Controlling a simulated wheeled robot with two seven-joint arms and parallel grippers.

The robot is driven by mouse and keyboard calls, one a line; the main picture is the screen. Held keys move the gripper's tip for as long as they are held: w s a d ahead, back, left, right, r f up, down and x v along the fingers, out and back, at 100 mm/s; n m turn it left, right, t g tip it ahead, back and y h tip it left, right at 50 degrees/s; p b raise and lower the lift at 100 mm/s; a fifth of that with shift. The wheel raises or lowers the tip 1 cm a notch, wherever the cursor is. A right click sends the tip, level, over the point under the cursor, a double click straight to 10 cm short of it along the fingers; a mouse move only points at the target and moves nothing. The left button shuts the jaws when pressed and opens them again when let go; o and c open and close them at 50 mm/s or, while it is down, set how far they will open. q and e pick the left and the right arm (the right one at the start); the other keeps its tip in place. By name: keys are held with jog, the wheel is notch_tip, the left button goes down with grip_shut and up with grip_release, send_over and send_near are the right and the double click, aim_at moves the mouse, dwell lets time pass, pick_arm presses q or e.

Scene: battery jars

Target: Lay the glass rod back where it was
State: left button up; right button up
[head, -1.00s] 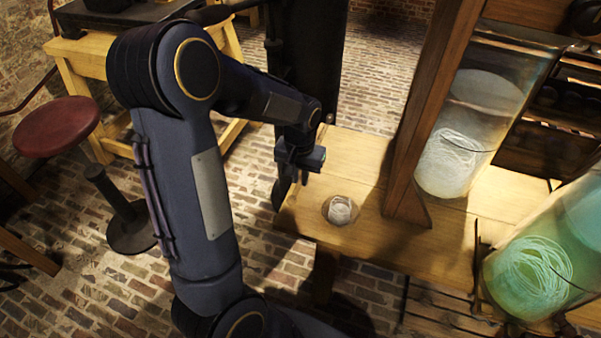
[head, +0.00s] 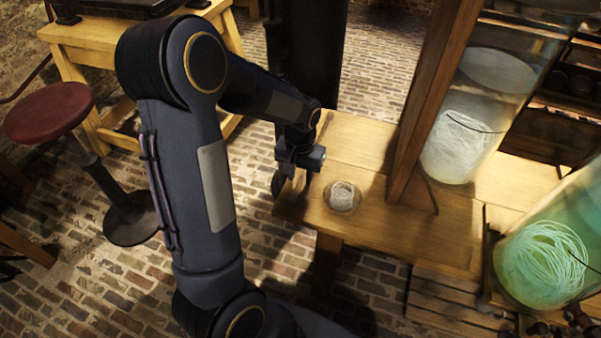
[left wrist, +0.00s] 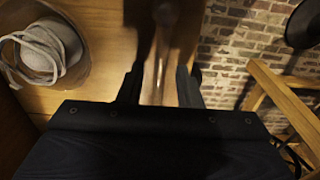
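My left gripper (head: 296,182) hangs at the left end of the wooden bench, left of a small round dish with a pale coil (head: 343,196). In the left wrist view its two dark fingers (left wrist: 160,88) stand apart. A pale, see-through streak (left wrist: 159,70) runs between and beyond them; it may be the glass rod, but blur and shadow keep me from being sure. I cannot see either finger touching it. No glass rod can be made out in the head view. My right gripper does not show.
A tall glass jar (head: 466,128) with a white coil stands behind a wooden post (head: 428,95). A green jar (head: 545,262) stands at the lower right. The bench (head: 400,226) has bare wood between. A red stool (head: 48,112) stands on the brick floor, left.

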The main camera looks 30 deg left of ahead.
pick_arm(q)
jog(key=shift+o, duration=0.4)
notch_tip(320, 180, up, 8)
jog(key=shift+f+p, duration=0.1)
jog(key=shift+p, duration=0.6)
jog(key=s+d+r+t+h+p, duration=0.1)
jog(key=s+d+r+p, duration=0.2)
jog(key=s+r, duration=0.2)
jog(key=s+d+r+t+h+p, duration=0.1)
jog(key=s+d+r+t+p, duration=0.1)
jog(key=s+r, duration=0.4)
jog(key=s+d+r+m+t+h+p, duration=0.1)
jog(key=s+d+r+t+p, duration=0.1)
jog(key=s+d+r+p, duration=0.2)
jog(key=shift+s+r+h+p, duration=0.45)
jog(key=shift+s+r, duration=0.65)
jog(key=shift+s, duration=0.65)
